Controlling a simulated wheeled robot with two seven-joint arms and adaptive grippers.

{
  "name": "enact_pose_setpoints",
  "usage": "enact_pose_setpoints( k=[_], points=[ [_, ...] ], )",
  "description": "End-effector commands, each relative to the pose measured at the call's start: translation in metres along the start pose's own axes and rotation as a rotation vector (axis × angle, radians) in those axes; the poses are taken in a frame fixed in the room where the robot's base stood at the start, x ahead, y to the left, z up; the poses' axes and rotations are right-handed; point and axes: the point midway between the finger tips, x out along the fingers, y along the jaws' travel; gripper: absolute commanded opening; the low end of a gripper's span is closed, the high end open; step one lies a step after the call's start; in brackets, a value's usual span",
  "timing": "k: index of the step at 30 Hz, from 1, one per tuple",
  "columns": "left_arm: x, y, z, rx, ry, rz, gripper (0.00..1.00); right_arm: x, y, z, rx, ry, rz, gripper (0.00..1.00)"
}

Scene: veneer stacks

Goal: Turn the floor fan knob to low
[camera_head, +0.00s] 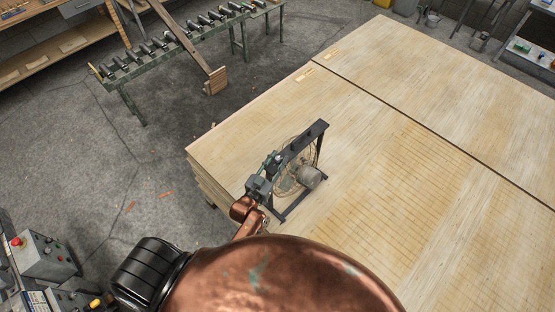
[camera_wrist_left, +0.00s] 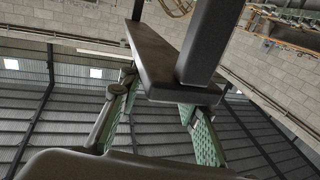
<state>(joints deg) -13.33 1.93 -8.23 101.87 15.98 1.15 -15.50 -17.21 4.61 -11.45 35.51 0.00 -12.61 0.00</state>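The floor fan (camera_head: 308,177) stands on the veneer stack in the head view. It has a dark square frame, a round wire guard and a grey motor. My left gripper (camera_head: 274,160) is at the fan frame's upper left side, very close to it; I cannot tell if it touches. In the left wrist view the green-padded fingers of my left gripper (camera_wrist_left: 160,112) are spread apart, with the fan's dark frame (camera_wrist_left: 165,62) just beyond and over them. I cannot make out the knob clearly. My right gripper is not in view.
The wide veneer stack (camera_head: 400,190) fills the right side, with a dark gap across it. A roller conveyor (camera_head: 180,42) and a leaning wooden beam (camera_head: 190,45) stand at the back. A control box with a red button (camera_head: 40,255) is at the lower left. Concrete floor (camera_head: 120,190) is open on the left.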

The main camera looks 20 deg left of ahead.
Motion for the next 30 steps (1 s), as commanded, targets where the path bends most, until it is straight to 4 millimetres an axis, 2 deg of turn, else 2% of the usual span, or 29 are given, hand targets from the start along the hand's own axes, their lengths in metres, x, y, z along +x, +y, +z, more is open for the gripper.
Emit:
enact_pose_setpoints(
  k=[2,12,23,30],
  points=[
    [0.0,0.0,0.0,0.0,0.0,0.0,0.24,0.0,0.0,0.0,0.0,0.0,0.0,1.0],
    [0.0,0.0,0.0,0.0,0.0,0.0,0.01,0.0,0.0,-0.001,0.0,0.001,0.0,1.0],
    [0.0,0.0,0.0,0.003,0.0,0.016,0.0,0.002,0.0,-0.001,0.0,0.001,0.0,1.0],
    [0.0,-0.001,0.002,0.009,-0.001,0.098,0.0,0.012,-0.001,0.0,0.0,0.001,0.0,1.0]
  ],
)
